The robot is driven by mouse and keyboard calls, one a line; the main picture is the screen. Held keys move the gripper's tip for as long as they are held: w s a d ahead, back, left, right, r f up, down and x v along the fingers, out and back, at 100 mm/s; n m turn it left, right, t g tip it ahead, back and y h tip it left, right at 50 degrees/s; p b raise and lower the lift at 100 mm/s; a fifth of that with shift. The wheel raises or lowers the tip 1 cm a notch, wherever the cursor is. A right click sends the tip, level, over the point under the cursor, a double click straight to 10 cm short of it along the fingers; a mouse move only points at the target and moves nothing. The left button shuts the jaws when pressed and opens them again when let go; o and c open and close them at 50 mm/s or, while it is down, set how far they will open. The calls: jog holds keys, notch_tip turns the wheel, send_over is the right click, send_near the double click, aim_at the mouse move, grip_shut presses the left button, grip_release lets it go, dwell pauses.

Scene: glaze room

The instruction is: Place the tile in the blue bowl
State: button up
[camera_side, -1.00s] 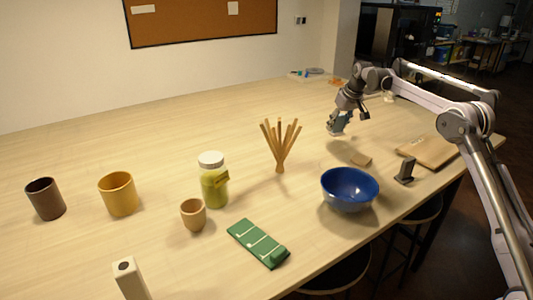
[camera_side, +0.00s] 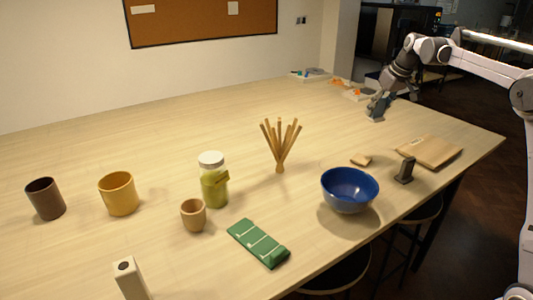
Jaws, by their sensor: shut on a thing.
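The blue bowl (camera_side: 350,197) stands upright near the table's front right edge, and the part of its inside that shows looks empty. My gripper (camera_side: 375,114) is at the far right back of the table, low over the tabletop and well behind the bowl. It is shut on a small blue-grey piece, which may be the tile; the piece is too small and too covered by the fingers to tell its shape. I cannot tell whether it touches the table. A small flat tan piece (camera_side: 361,160) lies behind the bowl.
A dark stand (camera_side: 404,171) and a brown flat packet (camera_side: 429,151) lie right of the bowl. A bundle of sticks (camera_side: 280,146), a lidded jar (camera_side: 213,181), cups and a green strip (camera_side: 258,244) are to its left. The table's back middle is clear.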

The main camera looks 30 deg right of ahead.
jog(key=s+a+n, duration=0.2)
jog(key=s+a, duration=1.5)
jog(key=s, duration=0.3)
send_near(349, 187)
jog(key=a, duration=0.1)
jog(key=a+f, duration=0.1)
jog(key=a, duration=0.1)
jog(key=shift+w+a+f+y, duration=0.2)
jog(key=shift+w+y, duration=0.1)
jog(key=shift+w, duration=0.1)
jog(key=shift+f, duration=2.1)
jog(key=shift+f, duration=0.15)
jog(key=o, duration=1.2)
